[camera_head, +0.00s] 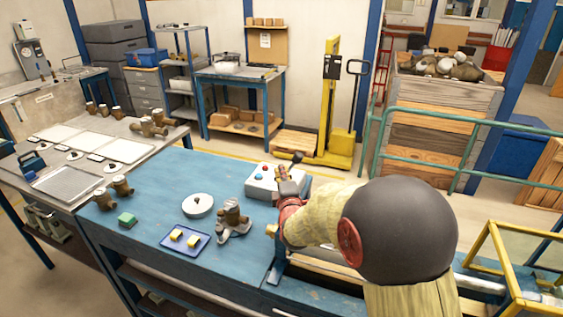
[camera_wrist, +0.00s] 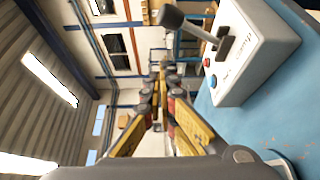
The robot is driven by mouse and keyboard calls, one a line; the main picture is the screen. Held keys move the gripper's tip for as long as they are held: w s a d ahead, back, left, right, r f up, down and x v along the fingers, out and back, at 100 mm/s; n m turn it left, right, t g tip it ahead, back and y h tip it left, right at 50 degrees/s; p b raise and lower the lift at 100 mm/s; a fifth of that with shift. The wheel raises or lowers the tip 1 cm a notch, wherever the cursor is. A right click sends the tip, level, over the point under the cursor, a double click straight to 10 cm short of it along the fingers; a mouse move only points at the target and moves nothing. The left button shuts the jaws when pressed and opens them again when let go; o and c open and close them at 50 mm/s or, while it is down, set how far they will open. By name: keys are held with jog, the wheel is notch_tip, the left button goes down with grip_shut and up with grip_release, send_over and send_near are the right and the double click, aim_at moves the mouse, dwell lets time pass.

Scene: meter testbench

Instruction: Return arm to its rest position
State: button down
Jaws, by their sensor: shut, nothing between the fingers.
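My arm reaches in from the right over the blue bench (camera_head: 150,195) in the head view. My gripper (camera_head: 284,172) is at the right end of the bench, close to the grey control box (camera_head: 262,182) with red and blue buttons and a black-knobbed lever. In the wrist view my gripper (camera_wrist: 163,75) has its yellow fingers brought together at the tips, with nothing between them. The control box (camera_wrist: 250,50) shows at the upper right there, beside the fingers, its lever standing out to the left. I cannot tell from these views whether the gripper touches the box.
A brass meter body (camera_head: 233,218), a white round disc (camera_head: 198,205), a blue tray (camera_head: 185,238) with yellow pieces and a green block (camera_head: 127,220) sit on the bench. A green railing (camera_head: 440,118) and a yellow frame (camera_head: 500,262) stand at the right.

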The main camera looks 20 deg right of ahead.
jog(key=shift+s+a, duration=0.1)
jog(key=shift+s, duration=0.05)
dwell(0.4)
jog(key=s+a+r+m+g+y, duration=0.2)
jog(key=s+a+m+g, duration=0.1)
jog(key=s+a, duration=0.3)
jog(key=s+a+r+m+g+y, duration=0.2)
jog(key=s+a+m, duration=0.2)
jog(key=s, duration=0.4)
jog(key=s+a+f+m+g, duration=0.1)
jog(key=s+m+g, duration=0.1)
jog(key=s, duration=0.6)
jog(key=s+a+f+m+g, duration=0.1)
jog(key=s+a+m+g, duration=0.1)
jog(key=s, duration=0.7)
jog(key=s+a+f+m+g+y, duration=0.1)
jog(key=s+m+g, duration=0.1)
jog(key=s, duration=0.7)
jog(key=shift+s+a+f+m, duration=0.2)
jog(key=shift+m, duration=0.7)
jog(key=shift+d, duration=0.15)
